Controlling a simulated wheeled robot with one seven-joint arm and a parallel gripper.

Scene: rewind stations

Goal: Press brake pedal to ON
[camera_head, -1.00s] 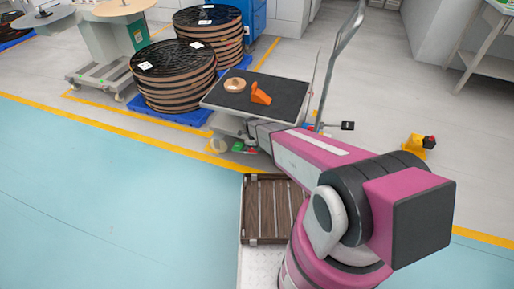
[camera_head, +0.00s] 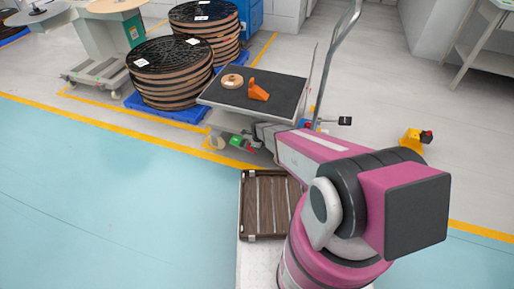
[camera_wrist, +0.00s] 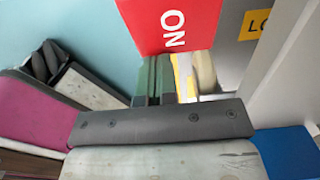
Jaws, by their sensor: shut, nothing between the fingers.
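The brake pedal shows as a red face with the white word "ON" (camera_wrist: 176,18) at the top of the wrist view, very close to my gripper (camera_wrist: 155,72). The gripper's dark green fingers are shut and empty, with their tips at or just under the lower edge of the red face. I cannot tell whether they touch it. In the head view a small green part (camera_head: 235,141) and a red part (camera_head: 249,149) show low under the cart (camera_head: 212,103), by the end of my arm. My fingers are hidden there.
The cart top carries a tape roll (camera_head: 232,81) and an orange piece (camera_head: 258,91). Cable reels (camera_head: 171,73) stand on a blue pallet to the left. A yellow item with a dark top (camera_head: 412,140) is on the floor at right. The blue-green floor at front left is clear.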

